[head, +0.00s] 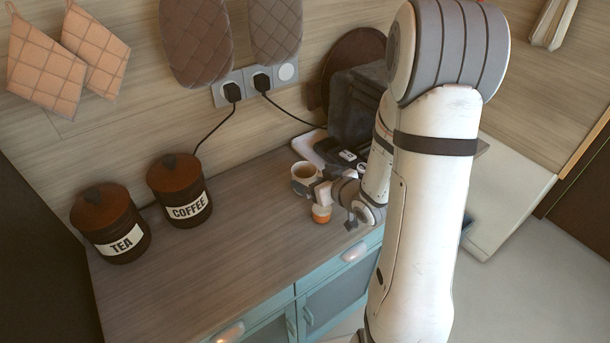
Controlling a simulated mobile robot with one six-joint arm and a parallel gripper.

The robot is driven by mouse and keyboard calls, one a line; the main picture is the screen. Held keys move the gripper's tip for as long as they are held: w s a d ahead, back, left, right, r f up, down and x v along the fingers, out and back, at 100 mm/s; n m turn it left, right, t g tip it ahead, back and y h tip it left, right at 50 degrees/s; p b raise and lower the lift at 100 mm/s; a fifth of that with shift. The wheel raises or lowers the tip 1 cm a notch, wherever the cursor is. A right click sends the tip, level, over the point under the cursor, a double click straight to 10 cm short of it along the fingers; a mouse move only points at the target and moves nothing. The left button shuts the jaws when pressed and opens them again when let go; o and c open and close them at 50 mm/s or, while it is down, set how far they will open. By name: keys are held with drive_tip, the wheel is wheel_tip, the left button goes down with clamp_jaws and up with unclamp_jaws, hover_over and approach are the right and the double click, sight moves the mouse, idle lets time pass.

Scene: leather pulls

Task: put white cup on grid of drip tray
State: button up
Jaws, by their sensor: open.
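A white cup (304,173) with a dark inside stands at the back of the counter, in the middle of the head view. My gripper (318,190) is open, low over the counter, just right of and in front of the cup. The cup's lower right side is close to or behind the fingers, and I cannot tell whether they touch. A pale-rimmed tray (303,146), apparently the drip tray, lies behind the cup at the foot of a dark machine (352,105). Its grid is mostly hidden by my arm and small dark parts.
A small orange and white object (321,214) shows beside my gripper near the counter's front edge. Tea (112,228) and coffee (182,196) canisters stand at left. The counter's (235,245) middle is clear. Black cables (216,130) run from wall sockets.

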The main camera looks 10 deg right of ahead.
sight(299, 169)
drive_tip(key=x, duration=0.5)
drive_tip(key=shift+f+p, duration=0.1)
drive_tip(key=shift+p, duration=0.2)
drive_tip(key=shift+c, duration=0.2)
drive_tip(key=c, duration=1.2)
drive_tip(key=shift+c, duration=0.2)
